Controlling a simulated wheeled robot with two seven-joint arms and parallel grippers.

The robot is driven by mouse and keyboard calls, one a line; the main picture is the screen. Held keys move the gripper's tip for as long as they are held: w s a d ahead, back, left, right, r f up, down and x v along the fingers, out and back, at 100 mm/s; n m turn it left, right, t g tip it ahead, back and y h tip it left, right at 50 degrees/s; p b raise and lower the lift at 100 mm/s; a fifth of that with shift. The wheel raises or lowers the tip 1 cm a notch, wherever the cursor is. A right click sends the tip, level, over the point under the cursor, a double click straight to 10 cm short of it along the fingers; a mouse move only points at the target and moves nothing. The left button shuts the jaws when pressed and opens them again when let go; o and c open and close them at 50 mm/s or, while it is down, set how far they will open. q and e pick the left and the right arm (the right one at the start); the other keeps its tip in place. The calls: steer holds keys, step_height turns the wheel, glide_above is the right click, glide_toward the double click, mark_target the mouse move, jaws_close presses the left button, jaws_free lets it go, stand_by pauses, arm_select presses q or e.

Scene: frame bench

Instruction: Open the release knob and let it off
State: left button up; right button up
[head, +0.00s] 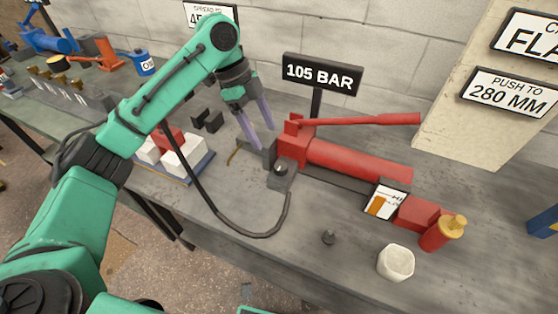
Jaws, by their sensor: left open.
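A red hand pump (358,160) with a long red lever lies on the grey bench. At its left end is a dark valve block (283,180) with a small round dark knob (281,169) on top, which looks like the release knob. A black hose runs from this end. My left gripper (257,143) is open and empty, its two pale purple fingers pointing down behind and to the left of the knob, apart from it. Whether the knob is turned open or closed cannot be told. My right gripper is not in view.
A "105 BAR" sign (322,74) stands behind the pump. White and red blocks (182,157) lie under my left arm.

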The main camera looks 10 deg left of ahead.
mark_target(281, 166)
arm_select(q)
steer(key=x, duration=1)
steer(key=shift+w+d+f, duration=0.1)
steer(key=shift+d+f, duration=0.1)
steer(key=shift+f, duration=0.2)
jaws_close()
steer(key=shift+r+n+p, duration=0.2)
steer(key=shift+n+p, duration=0.1)
steer(key=shift+p, duration=0.2)
steer(key=n+t+p, duration=0.1)
steer(key=n+p, duration=0.2)
steer(key=p, duration=0.3)
steer(key=n+t+y+p, duration=0.1)
steer(key=n+p, duration=0.3)
steer(key=p, duration=0.2)
steer(key=n+t+p, duration=0.2)
steer(key=n+p, duration=0.2)
steer(key=p, duration=0.1)
steer(key=shift+s+d+r+y+p, duration=0.15)
steer(key=shift+s+y+p, duration=0.15)
steer(key=shift+p, duration=0.1)
steer(key=n+p, duration=0.2)
steer(key=shift+n+t+y, duration=0.3)
steer(key=shift+f+n+y+p, duration=0.3)
steer(key=shift+n+p, duration=0.3)
steer(key=shift+n, duration=0.3)
jaws_free()
